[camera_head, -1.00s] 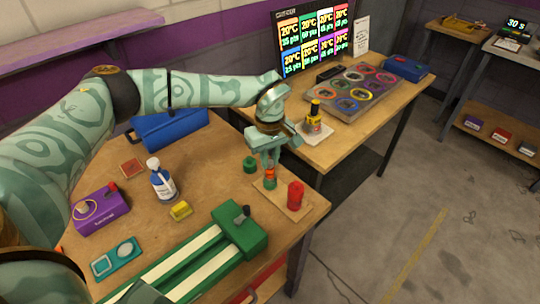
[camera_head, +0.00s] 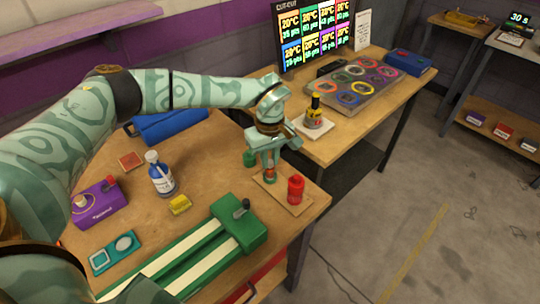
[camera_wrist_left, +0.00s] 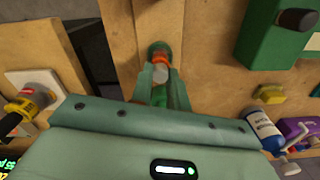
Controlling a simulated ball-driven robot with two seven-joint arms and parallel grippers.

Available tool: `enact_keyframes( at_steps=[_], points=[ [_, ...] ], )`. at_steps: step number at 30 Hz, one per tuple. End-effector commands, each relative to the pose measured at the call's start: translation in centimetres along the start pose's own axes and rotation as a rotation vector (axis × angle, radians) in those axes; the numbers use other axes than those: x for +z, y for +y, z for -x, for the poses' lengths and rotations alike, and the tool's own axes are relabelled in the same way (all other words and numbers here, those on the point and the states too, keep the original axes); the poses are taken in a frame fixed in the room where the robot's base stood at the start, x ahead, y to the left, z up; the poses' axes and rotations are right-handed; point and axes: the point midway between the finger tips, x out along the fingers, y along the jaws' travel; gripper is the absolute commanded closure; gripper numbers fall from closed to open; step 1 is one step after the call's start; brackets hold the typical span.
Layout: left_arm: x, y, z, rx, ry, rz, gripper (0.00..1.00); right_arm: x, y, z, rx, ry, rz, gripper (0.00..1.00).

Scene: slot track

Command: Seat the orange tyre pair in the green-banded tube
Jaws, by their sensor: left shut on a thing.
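My left gripper (camera_head: 268,165) is shut on the orange tyre pair (camera_head: 270,173) and points down over a small wooden board (camera_head: 265,189) at the bench's right end. In the left wrist view, the orange tyre pair (camera_wrist_left: 160,60) shows between the fingertips with a pale grey end. A green rim (camera_wrist_left: 157,46), likely the green-banded tube, shows right behind it. In the head view the fingers and the tyre pair mostly cover this tube. I cannot tell whether the tyre pair is inside it or only above it. My right gripper is not in view.
A red cylinder (camera_head: 295,189) stands on the board close right of the gripper. A green cylinder (camera_head: 249,159) stands just left. A green vise-like fixture (camera_head: 238,228), yellow block (camera_head: 180,205), bottle (camera_head: 162,180) and purple box (camera_head: 98,206) stand further left.

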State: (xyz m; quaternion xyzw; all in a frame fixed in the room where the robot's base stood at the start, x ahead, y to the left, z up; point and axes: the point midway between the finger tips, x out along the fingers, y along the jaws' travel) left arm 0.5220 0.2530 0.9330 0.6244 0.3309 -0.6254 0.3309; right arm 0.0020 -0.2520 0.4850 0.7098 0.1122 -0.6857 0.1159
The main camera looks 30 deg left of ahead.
Motion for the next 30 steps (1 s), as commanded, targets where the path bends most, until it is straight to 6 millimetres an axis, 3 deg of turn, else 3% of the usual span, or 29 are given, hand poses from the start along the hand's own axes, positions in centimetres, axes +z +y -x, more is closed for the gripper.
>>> enact_keyframes(
  at_steps=[5, 6, 8, 16, 20, 23, 30],
  points=[
    [0.0, 0.0, -0.5, 0.000, 0.000, 0.000, 1.00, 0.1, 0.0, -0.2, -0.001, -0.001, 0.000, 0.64],
    [0.0, 0.0, -0.5, 0.000, 0.000, 0.000, 0.75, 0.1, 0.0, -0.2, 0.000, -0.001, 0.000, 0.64],
    [0.0, 0.0, -0.4, 0.001, 0.000, 0.000, 0.58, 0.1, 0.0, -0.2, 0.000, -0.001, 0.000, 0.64],
    [0.0, 0.0, -0.4, 0.001, 0.000, 0.000, 0.58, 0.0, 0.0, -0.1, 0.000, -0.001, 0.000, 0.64],
    [0.0, 0.1, 0.7, 0.003, 0.002, 0.000, 0.58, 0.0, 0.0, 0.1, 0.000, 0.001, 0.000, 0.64],
    [-0.1, 0.1, 2.6, 0.004, 0.002, 0.001, 0.58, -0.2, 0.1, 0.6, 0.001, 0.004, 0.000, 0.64],
    [-0.1, 0.1, 9.3, 0.007, 0.004, 0.000, 0.58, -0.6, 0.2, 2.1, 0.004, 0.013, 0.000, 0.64]
  ],
)
